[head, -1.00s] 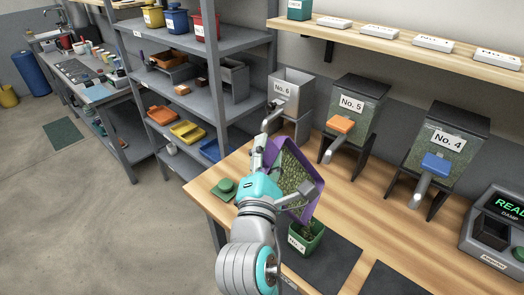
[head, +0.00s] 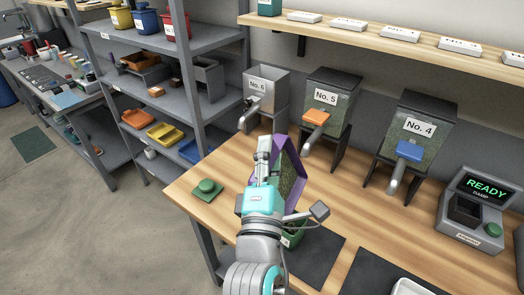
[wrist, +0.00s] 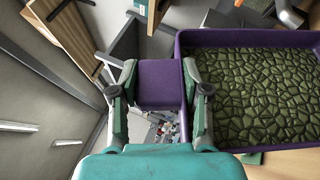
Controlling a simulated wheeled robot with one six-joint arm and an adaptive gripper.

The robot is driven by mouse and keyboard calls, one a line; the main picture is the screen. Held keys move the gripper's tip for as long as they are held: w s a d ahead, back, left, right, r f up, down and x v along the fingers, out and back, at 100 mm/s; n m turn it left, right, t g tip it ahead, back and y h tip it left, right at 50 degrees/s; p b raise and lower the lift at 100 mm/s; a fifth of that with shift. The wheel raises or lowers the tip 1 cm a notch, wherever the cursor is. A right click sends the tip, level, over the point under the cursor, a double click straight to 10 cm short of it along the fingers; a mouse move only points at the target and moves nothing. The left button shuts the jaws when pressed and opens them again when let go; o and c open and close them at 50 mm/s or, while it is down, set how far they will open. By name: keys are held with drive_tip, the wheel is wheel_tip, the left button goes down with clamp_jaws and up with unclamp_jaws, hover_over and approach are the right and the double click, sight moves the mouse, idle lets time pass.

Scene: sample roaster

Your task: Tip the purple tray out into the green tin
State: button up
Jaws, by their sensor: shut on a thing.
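My gripper (head: 263,150) is shut on the handle tab of the purple tray (head: 300,180), above the wooden bench. In the head view the tray stands steeply tilted, partly hidden behind my gripper. The wrist view shows the purple tab (wrist: 160,83) between my fingers. Green beans (wrist: 262,95) cover the tray floor there. The green tin (head: 293,239) stands on the bench below the tray's lower end. My arm and the tray hide most of the tin, so its contents cannot be seen.
Hoppers No. 6 (head: 266,92), No. 5 (head: 332,100) and No. 4 (head: 420,130) line the back of the bench. A green lid-like piece (head: 207,187) lies left of my arm. A machine reading READY (head: 478,205) and a white tray (head: 410,287) are at right.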

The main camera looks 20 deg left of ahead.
drive_tip(key=s+d+f+m+t+h, duration=0.1)
drive_tip(key=s+d+m+h, duration=0.1)
drive_tip(key=d+m, duration=0.3)
drive_tip(key=s+d+f+m+t+h, duration=0.1)
drive_tip(key=s+d+m+h, duration=0.1)
drive_tip(key=d+m+h, duration=0.2)
drive_tip(key=shift+s+d+f+m+t, duration=0.25)
drive_tip(key=shift+d+m, duration=0.75)
drive_tip(key=shift+d, duration=1.05)
drive_tip(key=shift+r, duration=0.1)
drive_tip(key=shift+r, duration=0.1)
idle(0.8)
drive_tip(key=shift+r, duration=1.45)
drive_tip(key=shift+w+f, duration=0.1)
drive_tip(key=shift+w, duration=0.1)
